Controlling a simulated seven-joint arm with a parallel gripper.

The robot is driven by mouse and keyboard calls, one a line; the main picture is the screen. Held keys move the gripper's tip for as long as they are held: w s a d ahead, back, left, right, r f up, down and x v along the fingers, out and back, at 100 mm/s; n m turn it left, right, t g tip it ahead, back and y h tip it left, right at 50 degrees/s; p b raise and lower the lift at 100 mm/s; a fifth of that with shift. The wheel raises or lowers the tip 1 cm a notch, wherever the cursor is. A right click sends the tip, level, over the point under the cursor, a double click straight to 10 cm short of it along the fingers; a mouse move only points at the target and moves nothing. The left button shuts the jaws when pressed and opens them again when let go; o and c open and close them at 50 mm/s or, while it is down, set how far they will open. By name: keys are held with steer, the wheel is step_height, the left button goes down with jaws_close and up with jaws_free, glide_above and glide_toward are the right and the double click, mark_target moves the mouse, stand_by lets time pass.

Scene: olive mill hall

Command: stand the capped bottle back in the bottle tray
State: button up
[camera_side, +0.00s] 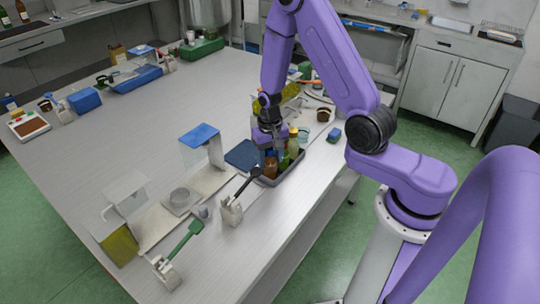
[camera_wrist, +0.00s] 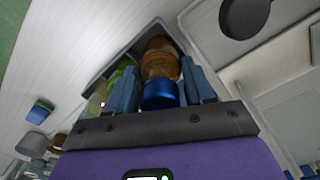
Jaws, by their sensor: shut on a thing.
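The capped bottle (camera_wrist: 160,62) is amber-brown with a blue cap (camera_wrist: 160,96). My gripper (camera_wrist: 161,78) is shut on it, with one blue-grey finger on each side near the cap. In the side view my gripper (camera_side: 268,147) is over the bottle tray (camera_side: 284,178), and the amber bottle (camera_side: 271,169) shows upright below it, at the tray's near end. The dark grey tray (camera_wrist: 108,68) surrounds the bottle in the wrist view. I cannot tell whether the bottle's base touches the tray floor. A green bottle (camera_wrist: 116,84) stands beside it, partly hidden by a finger.
A dark round-headed tool on a stand (camera_side: 232,210) is close to the tray's near left. A dark blue flat panel (camera_side: 242,155) lies left of the tray. A small blue-green block (camera_side: 334,135) sits right of it. The table's left middle is clear.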

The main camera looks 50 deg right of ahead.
steer(key=shift+f, duration=0.25)
steer(key=o, duration=0.9)
steer(key=shift+c, duration=0.3)
steer(key=shift+o, duration=1)
steer(key=shift+d, duration=0.1)
steer(key=shift+r, duration=0.1)
steer(key=shift+r, duration=3.95)
